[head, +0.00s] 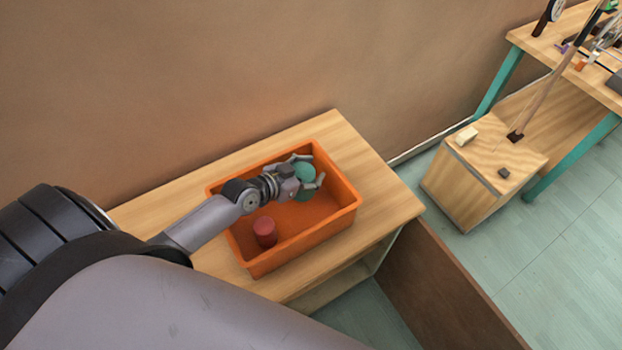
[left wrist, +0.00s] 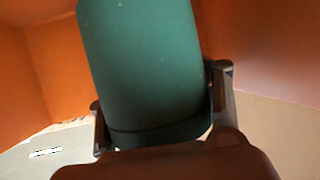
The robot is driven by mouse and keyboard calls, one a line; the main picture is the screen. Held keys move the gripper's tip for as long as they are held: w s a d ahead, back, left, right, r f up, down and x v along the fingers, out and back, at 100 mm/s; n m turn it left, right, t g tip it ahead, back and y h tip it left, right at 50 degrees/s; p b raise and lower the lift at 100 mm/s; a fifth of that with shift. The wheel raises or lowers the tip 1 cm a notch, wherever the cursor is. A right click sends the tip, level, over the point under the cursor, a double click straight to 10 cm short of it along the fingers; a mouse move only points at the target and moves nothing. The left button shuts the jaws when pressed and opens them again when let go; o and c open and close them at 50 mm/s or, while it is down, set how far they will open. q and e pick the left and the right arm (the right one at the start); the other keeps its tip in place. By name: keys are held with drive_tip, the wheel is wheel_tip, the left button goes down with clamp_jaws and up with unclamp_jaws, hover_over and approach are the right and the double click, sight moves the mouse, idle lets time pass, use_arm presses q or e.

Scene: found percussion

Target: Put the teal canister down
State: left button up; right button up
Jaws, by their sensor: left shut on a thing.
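The teal canister (head: 305,172) is between the fingers of my left gripper (head: 311,174) in the head view, over the far right part of the orange bin (head: 340,219). In the left wrist view the canister (left wrist: 145,65) fills the middle, with a finger of my left gripper (left wrist: 160,118) on each side of it. My left gripper is shut on it. The canister's underside is hidden, so I cannot tell whether it touches the bin's floor. My right gripper is not in view.
A red cylinder (head: 265,231) stands in the near left part of the bin. The bin is on a wooden table (head: 385,205) against a brown wall. A wooden box (head: 478,181) with small blocks and a teal-legged workbench (head: 548,45) are at the right.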

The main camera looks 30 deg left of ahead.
use_arm(q)
drive_tip(key=shift+f+b, duration=0.4)
drive_tip(key=shift+f, duration=1.6)
drive_tip(key=shift+f, duration=0.1)
drive_tip(key=o, duration=0.8)
drive_tip(key=shift+f, duration=0.15)
drive_tip(key=o, duration=0.6)
drive_tip(key=shift+r, duration=0.25)
drive_tip(key=v, duration=0.7)
drive_tip(key=shift+s+a+r, duration=0.1)
drive_tip(key=shift+s, duration=0.1)
